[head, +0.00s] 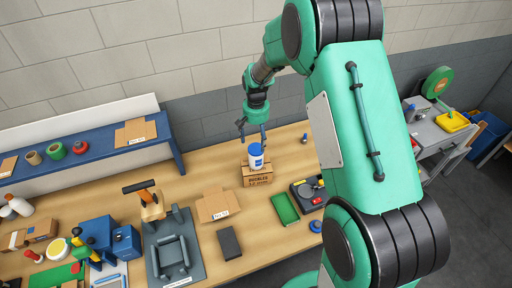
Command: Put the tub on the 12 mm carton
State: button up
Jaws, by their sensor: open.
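The tub (256,156) is a small blue and white cylinder. It stands upright on top of a brown carton (258,180) on the wooden bench. The carton has dark print on its front, too small to read with certainty. My gripper (252,134) is just above and behind the tub, fingers pointing down, open and empty. The fingertips appear apart from the tub, though the exact gap is hard to tell.
A green tray (285,208) and a dark device (308,190) lie right of the carton. A flattened carton (213,206) and a dark block (229,243) lie in front. A grey fixture (173,248) stands left. A blue shelf (90,150) runs along the wall.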

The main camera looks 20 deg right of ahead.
jog(key=shift+r, duration=1.7)
jog(key=s+a+r+n+t, duration=0.1)
jog(key=s+a+r, duration=0.1)
jog(key=s+r, duration=0.75)
jog(key=s+a+r+n+t, duration=0.1)
jog(key=s+a+r+t, duration=0.15)
jog(key=s+r, duration=0.75)
jog(key=s+a+r+n+t, duration=0.1)
jog(key=s+r, duration=0.3)
jog(key=s, duration=0.5)
jog(key=s+a+r+n+t, duration=0.1)
jog(key=s+r, duration=0.3)
jog(key=s, duration=0.5)
jog(key=shift+s+a, duration=0.35)
jog(key=shift+a, duration=0.4)
